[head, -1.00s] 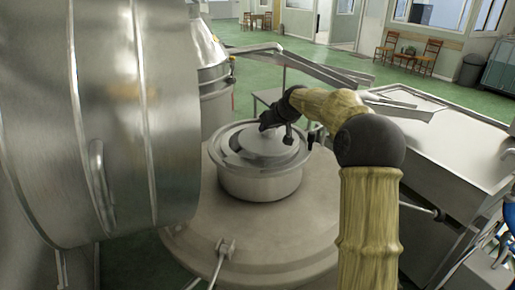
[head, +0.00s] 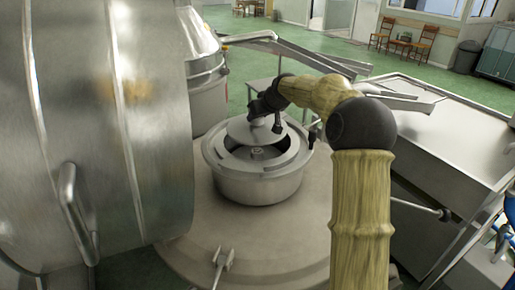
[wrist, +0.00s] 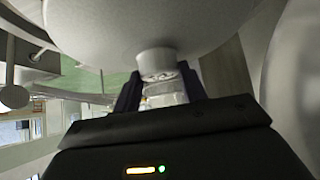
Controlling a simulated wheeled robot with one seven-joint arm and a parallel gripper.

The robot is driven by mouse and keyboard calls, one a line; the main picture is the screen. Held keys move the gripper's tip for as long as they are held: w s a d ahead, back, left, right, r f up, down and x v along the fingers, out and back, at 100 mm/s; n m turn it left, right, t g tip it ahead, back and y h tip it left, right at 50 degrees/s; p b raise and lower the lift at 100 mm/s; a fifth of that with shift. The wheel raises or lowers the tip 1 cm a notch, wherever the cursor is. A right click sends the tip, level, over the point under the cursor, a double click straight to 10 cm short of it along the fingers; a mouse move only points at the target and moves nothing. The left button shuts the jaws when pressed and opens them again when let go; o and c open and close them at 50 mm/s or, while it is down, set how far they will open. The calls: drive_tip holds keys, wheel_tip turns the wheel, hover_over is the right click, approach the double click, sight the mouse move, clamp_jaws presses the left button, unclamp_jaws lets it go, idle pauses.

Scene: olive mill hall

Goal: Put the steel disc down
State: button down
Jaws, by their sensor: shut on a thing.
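The steel disc (head: 243,131) is a round, pale metal plate with a raised centre hub. In the head view it hangs above the back part of a round steel pot (head: 257,190). My gripper (head: 262,114) is above the disc and shut on its hub. In the wrist view the disc (wrist: 150,22) fills the top, and its hub (wrist: 156,62) sits between the two dark fingers of my gripper (wrist: 160,84). The pot's open inside and a small centre post (head: 257,153) show below the disc.
The pot stands on a wide, round metal top (head: 205,240), with bare surface around it. A large steel drum (head: 95,130) is close on the left. A steel basin (head: 445,135) stands to the right. A metal vessel (head: 208,95) stands behind.

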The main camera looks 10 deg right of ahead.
sight(261, 126)
drive_tip(key=shift+f+p, duration=0.8)
drive_tip(key=shift+f, duration=1.8)
wheel_tip(261, 126, down, 3)
drive_tip(key=shift+p, duration=0.85)
drive_tip(key=shift+f, duration=0.35)
drive_tip(key=shift+f+b, duration=0.4)
drive_tip(key=shift+b, duration=0.05)
drive_tip(key=shift+s+f, duration=0.1)
